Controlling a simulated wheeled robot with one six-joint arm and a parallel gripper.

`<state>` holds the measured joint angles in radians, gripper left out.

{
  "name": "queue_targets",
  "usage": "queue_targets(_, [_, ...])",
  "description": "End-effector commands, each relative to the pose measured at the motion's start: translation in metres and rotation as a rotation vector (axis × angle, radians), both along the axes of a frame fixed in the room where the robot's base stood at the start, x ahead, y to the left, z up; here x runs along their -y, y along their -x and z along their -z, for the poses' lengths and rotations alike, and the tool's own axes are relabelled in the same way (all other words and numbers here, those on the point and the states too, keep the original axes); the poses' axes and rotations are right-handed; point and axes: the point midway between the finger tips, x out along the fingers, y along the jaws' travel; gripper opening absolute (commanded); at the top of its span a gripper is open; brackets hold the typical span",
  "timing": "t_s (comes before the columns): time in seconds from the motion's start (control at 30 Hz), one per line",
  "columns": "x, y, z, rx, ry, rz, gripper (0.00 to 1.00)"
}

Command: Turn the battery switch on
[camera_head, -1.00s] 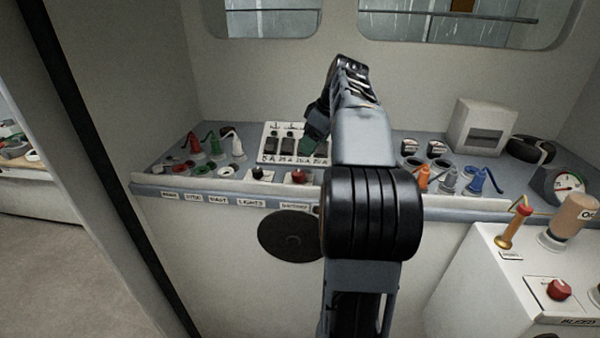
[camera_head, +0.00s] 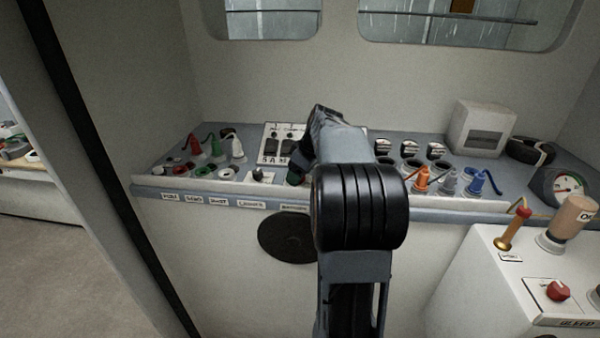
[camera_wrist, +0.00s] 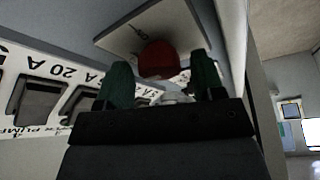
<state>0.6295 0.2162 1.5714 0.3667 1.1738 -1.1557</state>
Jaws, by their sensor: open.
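The battery switch is a red round knob (camera_wrist: 157,58) on a white plate (camera_wrist: 120,42) in the wrist view. My gripper (camera_wrist: 161,66) is open, with one green fingertip on each side of the knob. I cannot tell whether the fingertips touch it. In the head view my arm hides the knob. A bit of my green gripper (camera_head: 293,178) shows there, low over the console's front, above a partly hidden label (camera_head: 293,209).
A white breaker panel (camera_head: 270,152) stands behind the gripper and also shows in the wrist view (camera_wrist: 48,72). A black knob (camera_head: 259,175) sits just left. Colored plugs and sockets (camera_head: 215,150) lie further left, with more plugs (camera_head: 448,180) to the right.

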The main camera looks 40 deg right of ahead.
Motion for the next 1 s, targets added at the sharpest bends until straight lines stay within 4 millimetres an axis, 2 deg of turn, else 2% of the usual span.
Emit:
queue_targets(0.13, [0.0000, 0.0000, 0.0000, 0.000, 0.000, 0.000, 0.61])
queue_targets(0.63, [0.0001, 0.0001, -0.0004, 0.000, 0.000, 0.000, 0.14])
queue_targets(1.0, [-0.0007, 0.0002, 0.0005, 0.002, 0.002, 0.087, 0.13])
